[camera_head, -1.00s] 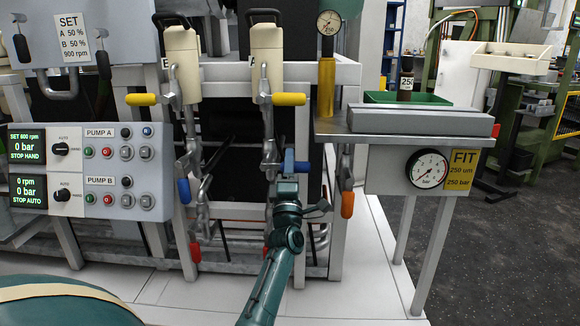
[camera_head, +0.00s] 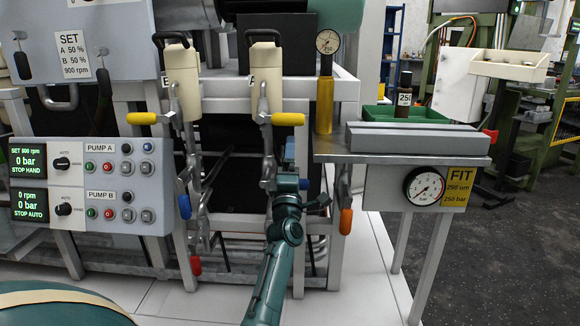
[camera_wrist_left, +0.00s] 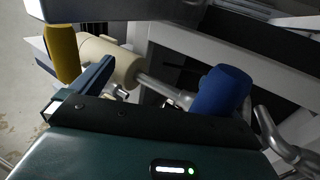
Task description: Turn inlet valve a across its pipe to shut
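Two pipe lines hang under cream housings, each with a yellow lever across its pipe; the right one (camera_head: 288,119) is above my gripper. A blue valve handle (camera_head: 304,184) on the right line is mostly hidden behind my left gripper (camera_head: 289,166); its end pokes out to the right. In the left wrist view this blue handle (camera_wrist_left: 221,90) is close, near the right side of the gripper. One finger shows apart from it at the left, so the gripper looks open. The other finger is hidden. My right gripper is not in view.
The left line has a blue handle (camera_head: 184,206) hanging along its pipe and a red handle (camera_head: 196,265). An orange handle (camera_head: 346,221) hangs at the right. A metal shelf (camera_head: 400,158) and gauge box stand right; the pump control panel (camera_head: 90,185) stands left.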

